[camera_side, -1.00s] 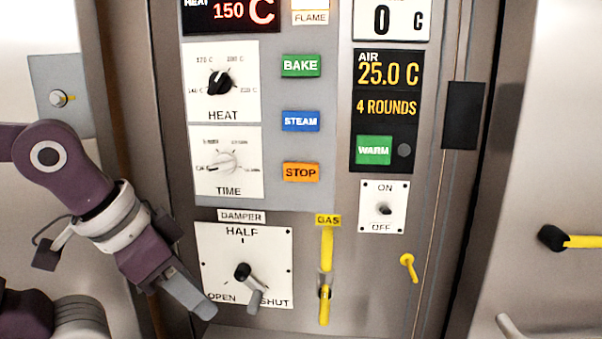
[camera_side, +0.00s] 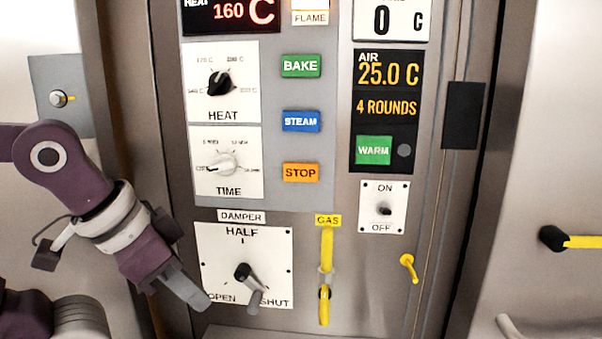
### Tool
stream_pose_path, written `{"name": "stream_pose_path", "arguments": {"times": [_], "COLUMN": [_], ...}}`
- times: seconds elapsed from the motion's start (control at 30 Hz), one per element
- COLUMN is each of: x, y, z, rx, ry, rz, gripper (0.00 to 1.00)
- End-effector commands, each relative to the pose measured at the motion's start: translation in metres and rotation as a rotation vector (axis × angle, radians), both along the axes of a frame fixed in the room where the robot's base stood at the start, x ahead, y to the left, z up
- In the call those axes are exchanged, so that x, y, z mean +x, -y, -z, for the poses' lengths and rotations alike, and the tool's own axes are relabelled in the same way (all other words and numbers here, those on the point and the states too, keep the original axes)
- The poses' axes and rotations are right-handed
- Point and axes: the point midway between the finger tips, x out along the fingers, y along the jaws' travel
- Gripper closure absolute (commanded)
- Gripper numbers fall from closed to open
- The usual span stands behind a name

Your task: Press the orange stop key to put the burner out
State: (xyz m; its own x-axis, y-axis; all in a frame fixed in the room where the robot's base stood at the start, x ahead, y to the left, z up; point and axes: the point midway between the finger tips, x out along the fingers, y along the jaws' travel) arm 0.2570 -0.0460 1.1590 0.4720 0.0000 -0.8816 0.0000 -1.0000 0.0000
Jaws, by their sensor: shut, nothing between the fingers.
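The orange STOP key (camera_side: 300,172) sits in the column of keys on the grey panel, below the blue STEAM key (camera_side: 301,121) and the green BAKE key (camera_side: 301,66). Nothing covers it. My gripper (camera_side: 196,300) is at the lower left, shut and empty, pointing down to the right. In the picture it overlaps the lower left of the damper plate, well below and left of the STOP key. I cannot tell whether it touches the plate. The FLAME lamp above its label (camera_side: 310,18) is mostly cut off by the top edge.
The HEAT dial (camera_side: 220,84) and TIME dial (camera_side: 222,165) are left of the keys. The damper handle (camera_side: 246,284) and yellow gas lever (camera_side: 327,250) stick out below. A toggle switch (camera_side: 384,210) and small yellow lever (camera_side: 409,268) are at right.

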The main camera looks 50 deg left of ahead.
Motion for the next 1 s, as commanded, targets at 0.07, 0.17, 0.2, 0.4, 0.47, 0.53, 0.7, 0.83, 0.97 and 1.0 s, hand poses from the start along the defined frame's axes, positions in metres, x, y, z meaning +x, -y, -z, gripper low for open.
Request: {"name": "stream_pose_path", "arguments": {"times": [0.07,0.17,0.2,0.4,0.47,0.53,0.7,0.83,0.97,1.0], "x": [0.0000,0.0000,0.0000,0.0000,0.0000,0.0000,0.0000,0.0000,0.0008,0.0037], "y": [0.0000,0.0000,0.0000,0.0000,0.0000,0.0000,0.0000,0.0000,-0.0005,-0.0021], "z": [0.0000,0.0000,0.0000,0.0000,0.0000,0.0000,0.0000,0.0000,-0.0004,-0.0019], "rx": [0.000,0.000,0.000,0.000,0.000,0.000,0.000,0.000,0.006,0.027], "ry": [0.000,0.000,0.000,0.000,0.000,0.000,0.000,0.000,0.002,0.009], "rz": [0.000,0.000,0.000,0.000,0.000,0.000,0.000,0.000,0.005,0.022], "gripper": [1.00,1.00,1.00,1.00,1.00,1.00,1.00,1.00,1.00,1.00]}}
